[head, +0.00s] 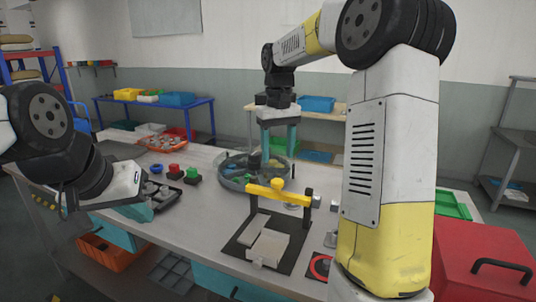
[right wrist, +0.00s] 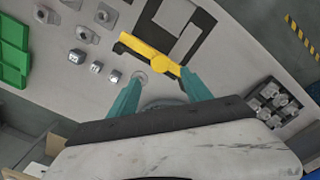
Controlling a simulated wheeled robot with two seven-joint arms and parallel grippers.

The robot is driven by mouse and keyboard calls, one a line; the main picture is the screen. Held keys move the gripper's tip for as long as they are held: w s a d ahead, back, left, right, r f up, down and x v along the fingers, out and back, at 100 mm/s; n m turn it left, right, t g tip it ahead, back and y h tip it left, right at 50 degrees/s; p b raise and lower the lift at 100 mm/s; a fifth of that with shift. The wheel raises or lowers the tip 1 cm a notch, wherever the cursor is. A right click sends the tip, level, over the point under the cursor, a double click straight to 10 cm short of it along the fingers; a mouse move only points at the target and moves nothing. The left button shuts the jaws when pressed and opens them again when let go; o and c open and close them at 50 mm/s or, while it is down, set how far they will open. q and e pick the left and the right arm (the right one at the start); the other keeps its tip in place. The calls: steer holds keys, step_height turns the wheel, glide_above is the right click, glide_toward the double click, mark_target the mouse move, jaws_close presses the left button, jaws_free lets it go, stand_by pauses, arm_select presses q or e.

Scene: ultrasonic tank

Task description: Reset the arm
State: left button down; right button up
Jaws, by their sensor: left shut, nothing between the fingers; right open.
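My right gripper (head: 278,143) points down over the table, above the round grey tray with compartments (head: 232,182), with its teal fingers spread and nothing between them. In the right wrist view, its two fingers (right wrist: 160,92) stand apart, and a yellow bar (right wrist: 150,47) lies beyond their tips. In the head view the yellow bar (head: 280,195), with a knob on top, is held level on black uprights, in front of the right gripper and apart from it. My left gripper (head: 142,210) is shut and empty, low at the left near the table's edge.
A black plate (head: 240,248) with grey blocks lies below the bar. A red box with a black handle (head: 480,255) stands front right. Red and green buttons (head: 192,175) and a dark tray (head: 165,198) are at the left. A green tray (head: 453,205) lies behind the red box.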

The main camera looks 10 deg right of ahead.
steer(key=s+a+m+t+y, duration=0.1)
steer(key=s+t, duration=0.5)
steer(key=s, duration=1.8)
steer(key=shift+a+r+m+y, duration=0.2)
steer(key=shift+a+m+y, duration=0.1)
steer(key=shift+a+y, duration=0.25)
